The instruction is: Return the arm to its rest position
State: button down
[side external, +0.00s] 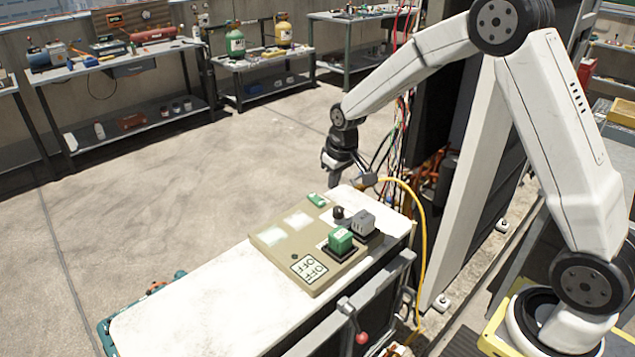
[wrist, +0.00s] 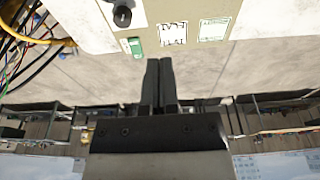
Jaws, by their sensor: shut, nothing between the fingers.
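My gripper (side external: 332,182) hangs at the end of the arm, pointing down, just past the far end of the white bench top (side external: 190,300). It is apart from the control panel (side external: 272,237) lying on that bench. In the wrist view the two dark fingers (wrist: 160,62) are together with nothing between them. The knob also shows in the wrist view (wrist: 122,16).
A yellow cable (side external: 421,230) arcs beside the bench's right end, near loose coloured wires (side external: 400,120) at the open cabinet. A red-knobbed lever (side external: 361,338) sits on the bench front. Workbenches (side external: 125,60) stand at the back. The concrete floor between is clear.

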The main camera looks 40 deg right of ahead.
jog(key=s+a, duration=0.2)
jog(key=s, duration=0.8)
jog(key=s+a+r, duration=0.1)
jog(key=s+a, duration=0.2)
jog(key=s, duration=0.8)
jog(key=shift+s+r, duration=0.25)
